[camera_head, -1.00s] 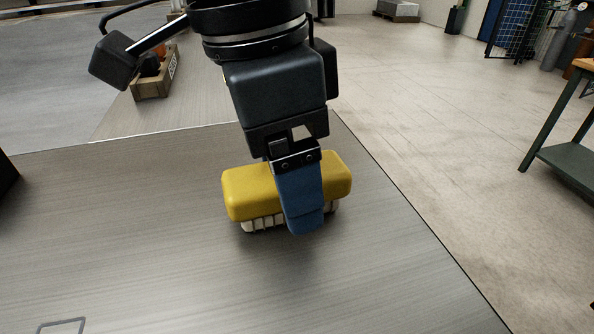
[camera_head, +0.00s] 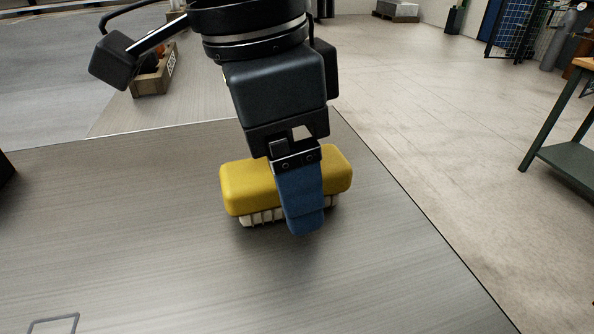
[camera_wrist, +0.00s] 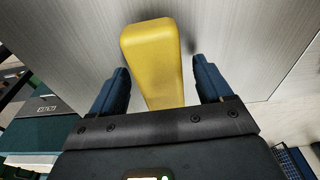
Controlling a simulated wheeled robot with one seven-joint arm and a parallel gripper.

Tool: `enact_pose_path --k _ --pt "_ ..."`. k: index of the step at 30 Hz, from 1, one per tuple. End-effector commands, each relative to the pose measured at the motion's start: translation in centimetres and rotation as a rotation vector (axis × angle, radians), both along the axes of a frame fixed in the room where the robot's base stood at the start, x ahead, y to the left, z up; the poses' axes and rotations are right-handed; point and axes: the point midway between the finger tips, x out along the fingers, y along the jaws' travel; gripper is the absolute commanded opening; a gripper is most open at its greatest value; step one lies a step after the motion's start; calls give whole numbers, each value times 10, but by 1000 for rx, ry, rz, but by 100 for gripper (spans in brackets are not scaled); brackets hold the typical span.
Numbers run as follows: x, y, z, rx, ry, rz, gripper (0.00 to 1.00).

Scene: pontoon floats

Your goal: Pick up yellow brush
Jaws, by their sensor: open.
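The yellow brush (camera_head: 245,187) is a rounded yellow block with pale bristles underneath, resting bristles down on the metal surface (camera_head: 150,235). My gripper (camera_head: 295,195) is over it with its jaws open. One blue finger hangs in front of the brush's near side in the head view; the other finger is hidden behind the brush. In the wrist view the brush (camera_wrist: 152,60) lies between the two blue fingers of my gripper (camera_wrist: 160,85), with a gap on both sides.
A wooden crate (camera_head: 153,82) with dark and orange contents stands beyond the far edge. A green-framed workbench (camera_head: 560,150) stands at the right on the pale floor. A dark object (camera_head: 5,170) is at the left edge. The metal surface around the brush is clear.

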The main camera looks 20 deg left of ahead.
Motion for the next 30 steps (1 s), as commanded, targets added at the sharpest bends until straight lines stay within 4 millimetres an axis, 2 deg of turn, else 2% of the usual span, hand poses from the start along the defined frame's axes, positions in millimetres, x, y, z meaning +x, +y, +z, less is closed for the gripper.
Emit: enact_pose_path --k 10,27,30 --pt "0 0 0 0 0 0 78" --pt "0 0 -1 0 0 0 23" --pt "0 0 -1 0 0 0 21"
